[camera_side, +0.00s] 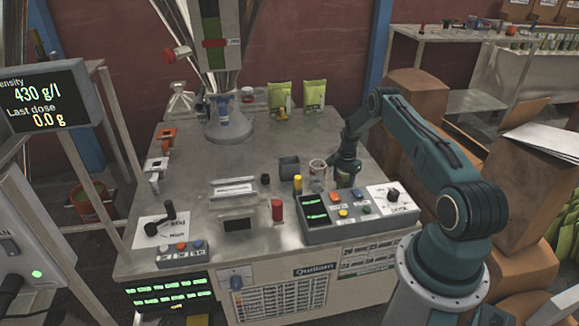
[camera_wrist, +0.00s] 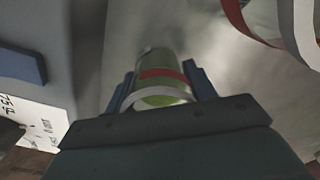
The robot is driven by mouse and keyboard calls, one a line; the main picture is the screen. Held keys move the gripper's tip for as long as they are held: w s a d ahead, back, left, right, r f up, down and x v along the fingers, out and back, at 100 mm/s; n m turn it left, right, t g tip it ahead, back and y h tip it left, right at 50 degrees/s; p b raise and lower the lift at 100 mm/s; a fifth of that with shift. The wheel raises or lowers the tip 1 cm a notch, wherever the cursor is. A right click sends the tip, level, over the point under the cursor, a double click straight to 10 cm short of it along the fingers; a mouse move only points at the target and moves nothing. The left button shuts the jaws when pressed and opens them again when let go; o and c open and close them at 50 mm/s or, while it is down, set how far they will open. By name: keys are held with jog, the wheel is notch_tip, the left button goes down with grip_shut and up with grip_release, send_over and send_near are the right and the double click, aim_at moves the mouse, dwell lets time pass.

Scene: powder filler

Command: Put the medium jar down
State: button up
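My gripper (camera_side: 347,166) points down at the right part of the workbench, behind the control panel. It is shut on a jar, which I take to be the medium jar (camera_wrist: 162,78). This jar is clear, with a red band, a white ring and green contents, and it sits between the two blue fingers in the wrist view (camera_wrist: 161,88). In the side view my gripper mostly hides it. I cannot tell whether its base touches the bench. Another clear jar with a red band (camera_side: 317,174) stands just left of my gripper; part of it shows at the wrist view's upper right (camera_wrist: 275,18).
The control panel (camera_side: 345,228) with buttons is close in front of my gripper. A yellow cylinder (camera_side: 297,184) and a dark open box (camera_side: 289,167) stand left of the second jar. Green pouches (camera_side: 314,95) stand at the back. The bench behind my gripper looks clear.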

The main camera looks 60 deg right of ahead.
jog(key=o, duration=0.4)
jog(key=shift+r, duration=0.1)
notch_tip(320, 180, up, 12)
jog(key=shift+d+r, duration=0.1)
jog(key=shift+r, duration=0.7)
dwell(0.5)
